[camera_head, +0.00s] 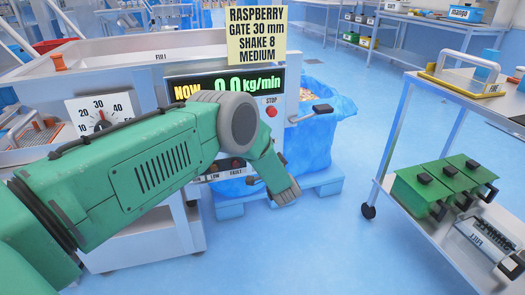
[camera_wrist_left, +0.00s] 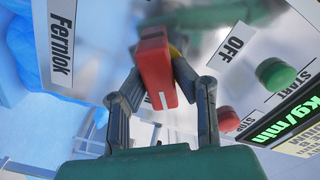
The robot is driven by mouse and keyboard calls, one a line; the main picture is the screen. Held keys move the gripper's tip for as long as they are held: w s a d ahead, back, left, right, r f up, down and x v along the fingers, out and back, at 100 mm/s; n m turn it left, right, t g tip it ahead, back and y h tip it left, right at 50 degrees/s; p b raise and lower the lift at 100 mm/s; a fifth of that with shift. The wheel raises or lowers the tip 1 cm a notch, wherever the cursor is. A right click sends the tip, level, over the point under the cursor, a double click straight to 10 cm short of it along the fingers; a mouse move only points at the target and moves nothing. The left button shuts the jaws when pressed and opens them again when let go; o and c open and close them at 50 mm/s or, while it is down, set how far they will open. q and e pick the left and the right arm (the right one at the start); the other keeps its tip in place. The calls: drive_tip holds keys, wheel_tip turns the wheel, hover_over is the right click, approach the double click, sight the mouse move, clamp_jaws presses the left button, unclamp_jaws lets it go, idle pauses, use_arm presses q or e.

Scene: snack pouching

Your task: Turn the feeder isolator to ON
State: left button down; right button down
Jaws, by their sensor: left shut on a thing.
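The feeder isolator's red handle (camera_wrist_left: 155,65), with a white line on it, shows in the left wrist view. My left gripper (camera_wrist_left: 158,83) is shut on this handle, with a dark finger on each side. The OFF label (camera_wrist_left: 235,43) is to the right of the handle; I see no ON label. The display (camera_head: 238,84) reads 0.0 kg/min. My right gripper is not in view.
A green START button (camera_wrist_left: 275,75) and a red STOP button (camera_wrist_left: 228,118) are close to my left gripper. A blue-lined bin (camera_head: 315,135) stands beside the feeder. A trolley (camera_head: 425,225) with green boxes is at the right. The floor between is clear.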

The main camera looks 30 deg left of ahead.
use_arm(q)
drive_tip(key=shift+d+f+m, duration=0.1)
drive_tip(key=shift+d+m, duration=0.1)
drive_tip(key=shift+m, duration=0.1)
drive_tip(key=c, duration=1.3)
unclamp_jaws()
drive_tip(key=shift+w, duration=0.1)
drive_tip(key=v, duration=1.2)
